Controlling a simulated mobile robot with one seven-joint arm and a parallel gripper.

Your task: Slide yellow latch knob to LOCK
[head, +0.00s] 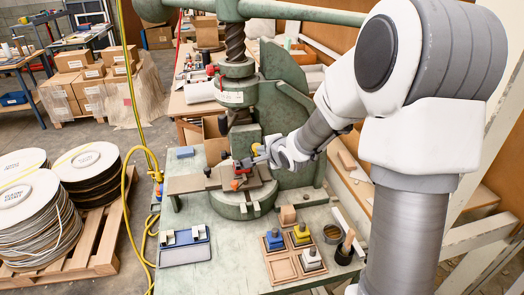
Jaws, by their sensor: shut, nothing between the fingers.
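The green fly press (275,110) stands on the bench with its thick screw upright. A small yellow knob (257,148) shows on the press, just behind and above my gripper; it looks like the latch knob. My gripper (243,164) is shut and empty, reaching in from the right at the press bed. A small red part (239,171) sits right at the fingertips; I cannot tell whether they touch it. The knob is partly hidden by my gripper, and no LOCK marking is readable at this size.
On the green bench (235,265) are a blue tray (185,254) with metal pieces, a wooden tray (283,271) with several knobbed blocks, a wooden block (287,215) and a dark cup (345,256). A yellow hose (128,190) hangs left. Cable reels (35,215) stand on a pallet.

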